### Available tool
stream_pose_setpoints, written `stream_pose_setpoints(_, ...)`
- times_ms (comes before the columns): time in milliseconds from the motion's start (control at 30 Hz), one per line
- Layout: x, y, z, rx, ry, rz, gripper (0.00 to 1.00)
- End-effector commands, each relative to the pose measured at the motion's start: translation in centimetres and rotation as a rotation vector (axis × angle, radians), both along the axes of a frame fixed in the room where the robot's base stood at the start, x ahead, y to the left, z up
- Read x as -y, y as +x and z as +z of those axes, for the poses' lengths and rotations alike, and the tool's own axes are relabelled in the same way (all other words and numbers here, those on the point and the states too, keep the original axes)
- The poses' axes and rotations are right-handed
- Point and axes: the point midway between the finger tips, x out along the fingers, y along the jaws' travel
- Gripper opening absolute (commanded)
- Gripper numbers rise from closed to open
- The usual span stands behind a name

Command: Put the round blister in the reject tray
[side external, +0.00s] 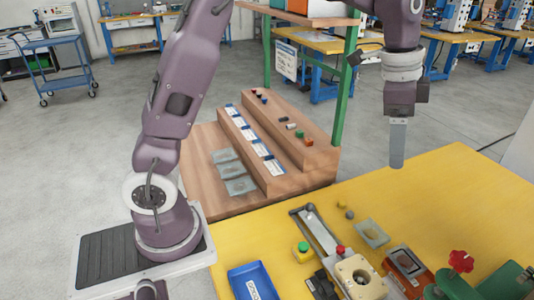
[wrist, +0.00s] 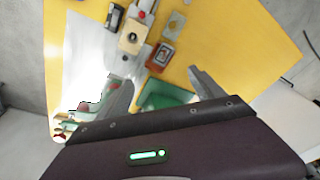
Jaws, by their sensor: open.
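A clear blister (side external: 372,233) lies flat on the yellow table, right of the lever press; its cavity looks roundish, but I cannot be sure. It also shows near the top of the wrist view (wrist: 177,22). Several more clear blisters (side external: 230,170) lie on the low wooden step, their cavity shapes hard to tell. A blue tray (side external: 239,272) with a label I cannot read stands at the table's front edge; I cannot tell if it is the reject tray. My gripper (side external: 397,162) is open and empty, pointing down high above the table; its fingers spread in the wrist view (wrist: 163,88).
The lever press (side external: 322,235) stands mid-table. Right of it are an orange-red fixture (side external: 396,285) and a green device with a red knob (side external: 461,262). A green tray-like thing (wrist: 165,95) shows between my fingers. The table's far right is clear.

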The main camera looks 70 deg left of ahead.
Motion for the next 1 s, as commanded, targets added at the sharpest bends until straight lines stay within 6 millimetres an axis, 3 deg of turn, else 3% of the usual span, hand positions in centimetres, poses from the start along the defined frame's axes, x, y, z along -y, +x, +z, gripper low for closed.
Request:
stream_pose_setpoints(33,-0.9,-3.6,2.9,0.030,-0.034,0.104,0.77)
stream_pose_setpoints(100,-2.0,-9.2,5.3,0.066,-0.077,0.269,0.77)
stream_pose_setpoints(167,-2.7,-14.1,6.2,0.100,-0.108,0.403,0.77)
stream_pose_setpoints(200,-3.1,-17.2,6.3,0.124,-0.125,0.485,0.77)
stream_pose_setpoints(300,-3.9,-23.4,4.9,0.180,-0.157,0.659,0.77)
stream_pose_setpoints(400,-4.3,-27.0,3.0,0.222,-0.175,0.774,0.77)
stream_pose_setpoints(533,-4.6,-28.7,1.8,0.244,-0.185,0.838,0.77)
stream_pose_setpoints(1000,-4.6,-28.7,1.8,0.243,-0.186,0.842,0.77)
